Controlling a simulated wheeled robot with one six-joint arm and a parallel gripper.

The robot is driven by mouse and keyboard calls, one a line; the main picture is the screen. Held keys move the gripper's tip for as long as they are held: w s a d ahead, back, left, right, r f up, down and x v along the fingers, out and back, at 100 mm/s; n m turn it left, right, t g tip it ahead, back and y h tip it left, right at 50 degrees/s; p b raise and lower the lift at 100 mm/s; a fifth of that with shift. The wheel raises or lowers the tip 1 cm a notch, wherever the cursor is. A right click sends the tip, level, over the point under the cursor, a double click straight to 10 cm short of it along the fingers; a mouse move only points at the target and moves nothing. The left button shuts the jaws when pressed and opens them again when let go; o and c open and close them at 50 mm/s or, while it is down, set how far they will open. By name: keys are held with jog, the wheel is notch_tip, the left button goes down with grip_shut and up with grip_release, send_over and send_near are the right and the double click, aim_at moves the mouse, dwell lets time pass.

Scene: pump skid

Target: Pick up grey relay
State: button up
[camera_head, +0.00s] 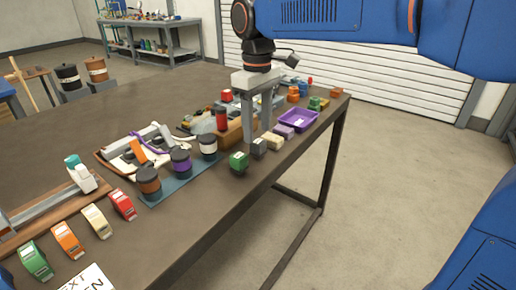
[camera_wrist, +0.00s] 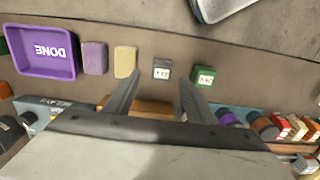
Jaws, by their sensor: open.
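The grey relay (camera_head: 259,146) is a small block on the near edge of the dark table, in a row of coloured blocks. In the wrist view the grey relay (camera_wrist: 162,69) has a white label and appears between my two open fingertips (camera_wrist: 159,80). In the head view my gripper (camera_head: 258,136) points down just over the row, empty. I cannot tell whether the fingertips are level with the relay or above it.
A green block (camera_wrist: 204,77) stands close on one side of the relay, a cream block (camera_wrist: 126,61) on the other. Beyond are a purple block (camera_wrist: 94,58) and a purple tray (camera_wrist: 72,70) marked DONE. Striped cylinders (camera_head: 181,163) stand on a blue mat.

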aim_at(258, 141)
jog(key=shift+s+f, duration=0.2)
jog(key=shift+f, duration=2.45)
jog(key=c, duration=1)
jog(key=shift+r, duration=0.15)
